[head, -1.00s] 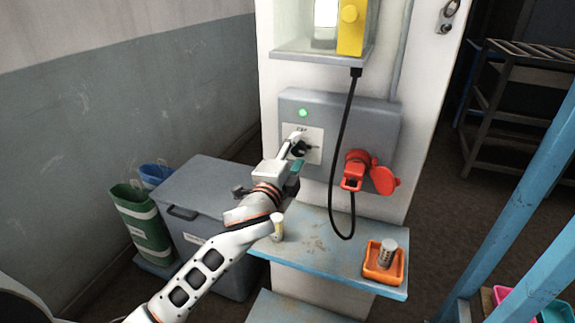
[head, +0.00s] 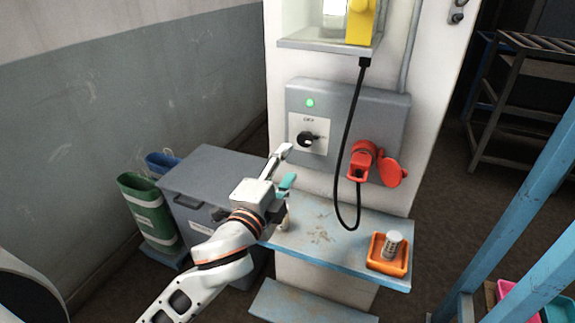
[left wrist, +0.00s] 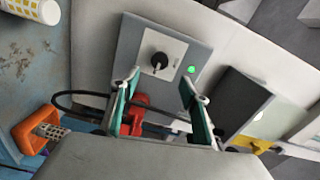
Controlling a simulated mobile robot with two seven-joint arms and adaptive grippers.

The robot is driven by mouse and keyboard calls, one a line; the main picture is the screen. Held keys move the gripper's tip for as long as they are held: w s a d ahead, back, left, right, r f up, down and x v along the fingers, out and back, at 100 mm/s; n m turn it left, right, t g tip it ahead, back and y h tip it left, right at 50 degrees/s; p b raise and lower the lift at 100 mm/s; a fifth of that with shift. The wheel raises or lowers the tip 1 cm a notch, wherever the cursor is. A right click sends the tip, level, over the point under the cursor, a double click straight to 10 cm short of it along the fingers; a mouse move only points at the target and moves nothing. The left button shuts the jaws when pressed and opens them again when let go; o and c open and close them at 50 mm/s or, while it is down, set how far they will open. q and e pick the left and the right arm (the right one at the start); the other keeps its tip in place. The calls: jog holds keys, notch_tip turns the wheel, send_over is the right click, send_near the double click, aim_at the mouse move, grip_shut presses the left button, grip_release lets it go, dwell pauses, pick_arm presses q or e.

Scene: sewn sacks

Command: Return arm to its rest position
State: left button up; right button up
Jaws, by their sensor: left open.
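My left gripper (head: 286,167) is open and empty in the head view, in front of the pillar and above the left part of the blue shelf. It is apart from the black rotary switch (head: 307,141) on the grey box, below and to the left of it. In the left wrist view its two teal-padded fingers (left wrist: 160,88) stand apart with nothing held between them. The switch (left wrist: 159,61) shows beyond them on its pale plate. My right gripper is not in view.
The grey box (head: 388,105) has a lit green lamp (head: 310,103) and a red plug (head: 359,165) with a black cable. An orange tray (head: 376,262) holding a metal cylinder (head: 393,243) sits on the blue shelf (head: 330,250). A grey bin (head: 205,175) and green sack (head: 147,210) stand left.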

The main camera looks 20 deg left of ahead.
pick_arm(q)
jog(key=shift+f, duration=0.1)
jog(key=s+f+n+g, duration=0.1)
jog(key=s+f+n, duration=0.1)
jog(key=f, duration=0.6)
jog(key=s+f+n+g, duration=0.2)
jog(key=f, duration=0.6)
jog(key=s+f+n+g+h, duration=0.1)
jog(key=s+f+n, duration=0.1)
jog(key=f, duration=0.7)
jog(key=shift+s+g, duration=0.4)
jog(key=shift+s, duration=0.05)
jog(key=s+a+f+n+g, duration=0.2)
jog(key=s+f+n, duration=0.4)
jog(key=s+f, duration=0.9)
jog(key=shift+a+f+n+g, duration=0.15)
jog(key=shift+f+n+g, duration=0.25)
jog(key=shift+f, duration=0.5)
